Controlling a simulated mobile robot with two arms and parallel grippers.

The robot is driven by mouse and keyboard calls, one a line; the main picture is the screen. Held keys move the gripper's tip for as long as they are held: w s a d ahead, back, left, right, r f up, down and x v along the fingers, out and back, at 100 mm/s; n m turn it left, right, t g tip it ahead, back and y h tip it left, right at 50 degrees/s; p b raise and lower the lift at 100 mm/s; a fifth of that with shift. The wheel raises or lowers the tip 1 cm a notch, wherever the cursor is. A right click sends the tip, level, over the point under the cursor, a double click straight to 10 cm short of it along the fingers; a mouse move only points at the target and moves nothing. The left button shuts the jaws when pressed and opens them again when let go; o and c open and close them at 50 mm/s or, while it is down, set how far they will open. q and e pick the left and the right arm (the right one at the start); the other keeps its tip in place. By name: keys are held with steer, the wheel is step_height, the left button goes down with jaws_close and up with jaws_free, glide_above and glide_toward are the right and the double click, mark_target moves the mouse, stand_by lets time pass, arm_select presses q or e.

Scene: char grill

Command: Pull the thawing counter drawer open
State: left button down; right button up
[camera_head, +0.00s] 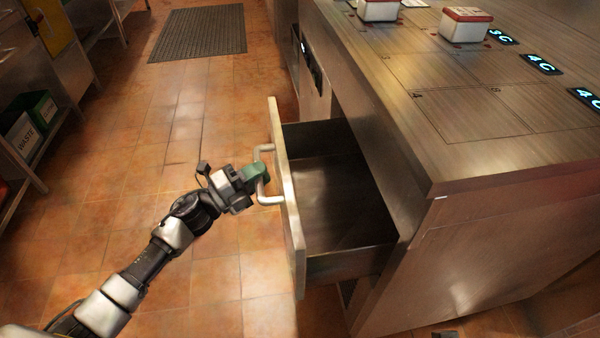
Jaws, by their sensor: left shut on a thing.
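The thawing counter (455,215) stands at the right, a steel block with numbered panels on top. Its drawer (342,190) is pulled out toward the left, and its bare inside shows with nothing in it. The drawer front (292,225) carries a pale bar handle (270,199). My left gripper (258,175) is at the handle, shut on its bar. The fingertips partly cover the middle of the handle. My right gripper is not in view.
Red-and-white boxes (465,26) and lit temperature displays (540,64) are on the counter top. A dark floor mat (198,33) lies at the back. Shelving with a green waste bin (38,108) stands at the left. The tiled floor between is clear.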

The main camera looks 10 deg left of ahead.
arm_select(q)
steer(key=s+a, duration=0.3)
steer(key=a, duration=0.7)
steer(key=s+a+b, duration=0.1)
steer(key=s+a, duration=0.3)
steer(key=a, duration=0.7)
steer(key=shift+a, duration=0.3)
steer(key=c, duration=1.1)
jaws_free()
steer(key=v, duration=1)
steer(key=shift+s+a+f, duration=0.15)
steer(key=shift+s+a, duration=0.1)
steer(key=shift+a, duration=0.05)
